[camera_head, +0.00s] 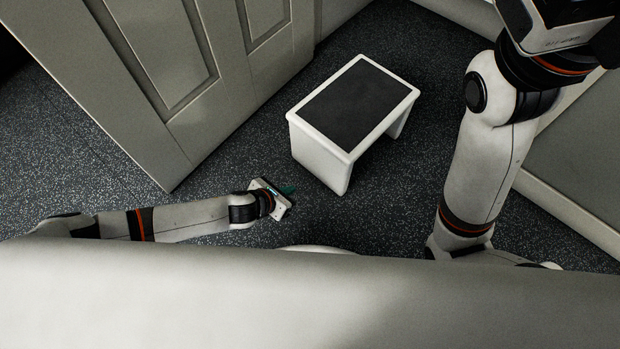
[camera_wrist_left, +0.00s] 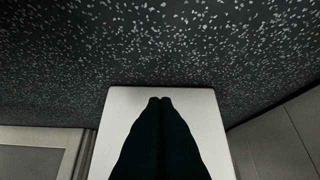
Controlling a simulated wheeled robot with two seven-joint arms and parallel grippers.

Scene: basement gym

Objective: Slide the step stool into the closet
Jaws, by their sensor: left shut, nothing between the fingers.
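The step stool (camera_head: 357,103) is white with a dark top and stands upright on the floor, ahead of my left gripper. Its white side panel also shows in the left wrist view (camera_wrist_left: 121,112), behind the fingers. My left gripper (camera_head: 288,189) is shut and empty, low near the floor at the stool's near left side. Its dark green fingertips (camera_wrist_left: 160,101) point at the stool panel; I cannot tell whether they touch it. Grey panelled doors (camera_head: 235,85) stand left of the stool. The closet's interior is not clearly shown. My right arm rises at the right; its gripper is out of view.
Dark speckled floor (camera_head: 225,160) is clear between the stool and the door's near corner. A pale wall with a baseboard (camera_head: 570,207) runs along the right, behind my right arm. Another baseboard (camera_head: 465,14) lies at the back.

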